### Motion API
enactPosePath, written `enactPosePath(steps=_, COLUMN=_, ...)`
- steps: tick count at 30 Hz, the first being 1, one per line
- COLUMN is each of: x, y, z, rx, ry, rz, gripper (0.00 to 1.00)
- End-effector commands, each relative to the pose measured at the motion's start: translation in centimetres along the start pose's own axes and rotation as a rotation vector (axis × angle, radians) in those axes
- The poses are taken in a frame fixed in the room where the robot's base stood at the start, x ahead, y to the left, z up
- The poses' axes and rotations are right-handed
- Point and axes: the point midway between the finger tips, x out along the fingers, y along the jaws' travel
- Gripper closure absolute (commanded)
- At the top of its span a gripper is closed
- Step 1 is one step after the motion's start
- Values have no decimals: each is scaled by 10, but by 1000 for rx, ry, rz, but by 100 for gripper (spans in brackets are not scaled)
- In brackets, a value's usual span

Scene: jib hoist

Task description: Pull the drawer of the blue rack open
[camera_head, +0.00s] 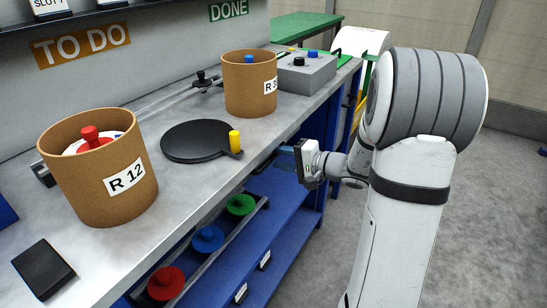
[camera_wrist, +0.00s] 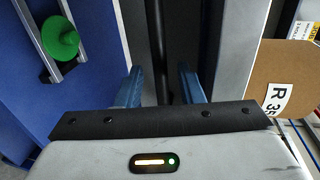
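The blue rack (camera_head: 290,212) stands under the grey workbench top, with shelves below. My gripper (camera_head: 283,158) is at its front, just under the bench edge, pointing in toward the rack. In the wrist view the two blue fingers (camera_wrist: 161,87) are apart, so the gripper is open. I cannot tell whether the fingers touch the bar. The drawer face is mostly hidden in the head view.
Red, blue and green weights (camera_head: 240,205) sit on rails on the shelf below. Cork-coloured bins R 12 (camera_head: 100,175) and another (camera_head: 249,85), a black disc (camera_head: 195,140) with a yellow peg and a grey button box (camera_head: 306,74) stand on the bench.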

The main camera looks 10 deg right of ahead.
Motion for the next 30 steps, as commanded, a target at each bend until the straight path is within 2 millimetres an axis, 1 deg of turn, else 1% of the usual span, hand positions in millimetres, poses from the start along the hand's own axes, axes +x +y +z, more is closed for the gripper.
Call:
enactPosePath(steps=1, x=8, y=1, z=0, rx=0, ry=-3, rz=0, gripper=66)
enactPosePath(steps=3, x=16, y=0, z=0, rx=-1, ry=-3, rz=0, gripper=66)
enactPosePath(steps=6, x=23, y=0, z=0, rx=-1, ry=-1, rz=0, gripper=66)
enactPosePath(steps=15, x=26, y=0, z=0, rx=0, ry=0, rz=0, gripper=66)
enactPosePath(steps=17, x=26, y=0, z=0, rx=0, ry=0, rz=0, gripper=70)
enactPosePath(steps=28, x=25, y=0, z=0, rx=0, ry=1, rz=1, gripper=100)
enactPosePath(steps=30, x=25, y=0, z=0, rx=0, ry=1, rz=1, gripper=100)
